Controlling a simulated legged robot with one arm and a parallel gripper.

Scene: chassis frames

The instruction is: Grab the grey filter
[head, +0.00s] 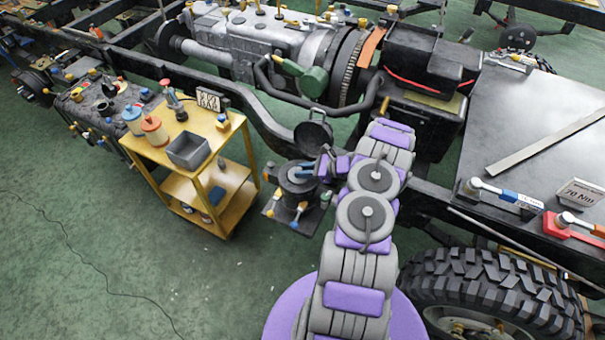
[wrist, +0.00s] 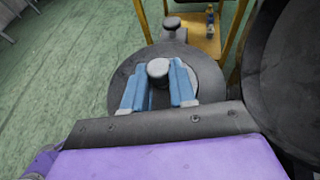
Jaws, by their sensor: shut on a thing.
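The grey filter (head: 295,187) looks like a dark grey round body with a flat top, low beside the frame rail in the head view. In the wrist view its round top (wrist: 207,75) has a small pale grey knob (wrist: 158,69) in the middle. My gripper (wrist: 158,80) has its blue fingers on either side of this knob and is shut on it. In the head view my gripper (head: 304,172) reaches left from my arm onto the filter's top. The filter's lower side is hidden in the wrist view.
A yellow cart (head: 218,130) with a grey bin (head: 189,150) and jars stands left of the filter. A black round cup-like part (head: 313,134) is close behind it. Green floor is free at left.

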